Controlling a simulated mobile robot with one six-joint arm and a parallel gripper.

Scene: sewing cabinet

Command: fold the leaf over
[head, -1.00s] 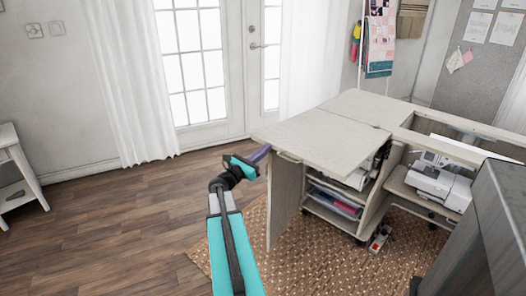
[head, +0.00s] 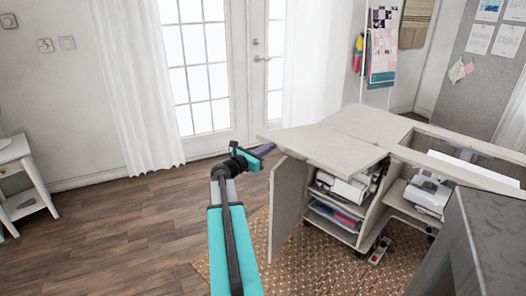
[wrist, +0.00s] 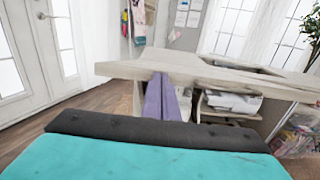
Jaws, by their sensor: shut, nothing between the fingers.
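The leaf (head: 322,148) is a pale wood panel at the left end of the sewing cabinet top. It is tilted, its left end raised a little, and joins the fixed top (head: 368,123) along a seam. My gripper (head: 270,148) is at the leaf's outer left edge, its purple fingers shut together and empty. In the wrist view the fingers (wrist: 161,82) point forward with their tips just under the edge of the leaf (wrist: 125,69). They seem to touch its underside, though the exact contact is hidden.
A cabinet door (head: 287,208) hangs open below the leaf. Shelves with folded fabrics (head: 334,214) show inside. A white sewing machine (head: 428,193) sits in the bay at right. A dark grey piece (head: 485,240) fills the lower right.

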